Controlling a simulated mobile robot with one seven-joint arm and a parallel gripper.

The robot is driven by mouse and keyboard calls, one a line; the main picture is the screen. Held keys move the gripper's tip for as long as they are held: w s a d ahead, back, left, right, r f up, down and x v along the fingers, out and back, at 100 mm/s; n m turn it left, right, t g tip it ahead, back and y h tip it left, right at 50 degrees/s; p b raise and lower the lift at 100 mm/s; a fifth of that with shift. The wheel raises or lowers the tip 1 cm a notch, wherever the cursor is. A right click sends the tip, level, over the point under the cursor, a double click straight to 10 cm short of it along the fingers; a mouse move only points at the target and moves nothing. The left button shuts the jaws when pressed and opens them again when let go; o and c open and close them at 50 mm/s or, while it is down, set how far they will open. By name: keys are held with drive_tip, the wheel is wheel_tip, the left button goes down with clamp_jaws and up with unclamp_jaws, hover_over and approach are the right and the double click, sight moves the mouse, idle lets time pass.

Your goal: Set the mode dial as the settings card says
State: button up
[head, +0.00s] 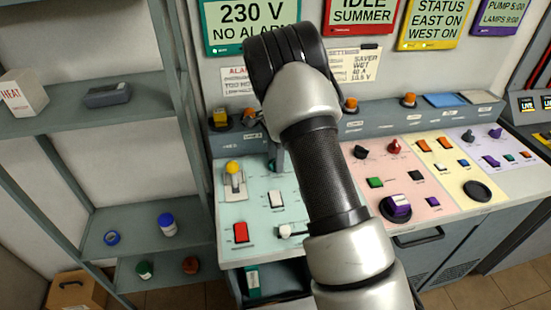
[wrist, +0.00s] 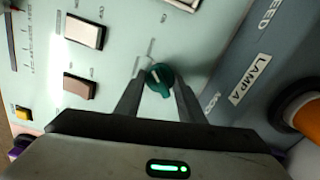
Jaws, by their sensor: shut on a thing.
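A teal dial with a pale pointer line (wrist: 159,78) stands on the pale green panel, just beyond my palm in the wrist view. My gripper (wrist: 158,92) has one finger on each side of it and is shut on it. The dial's own label is too small to read. In the head view my arm covers most of the gripper and the dial. The settings card (head: 359,65) is on the wall behind the panel, partly hidden by my arm. It seems to read SAVER, WET, 40 A and a voltage.
A yellow-topped lever (head: 233,168), a red rocker switch (head: 240,232) and a white switch (head: 276,201) are close by on the green panel. Shelves (head: 130,120) stand at left.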

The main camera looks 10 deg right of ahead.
drive_tip(key=shift+m, duration=0.3)
drive_tip(key=o, duration=1)
drive_tip(key=shift+o, duration=0.2)
wheel_tip(320, 180, up, 18)
drive_tip(key=shift+f, duration=0.2)
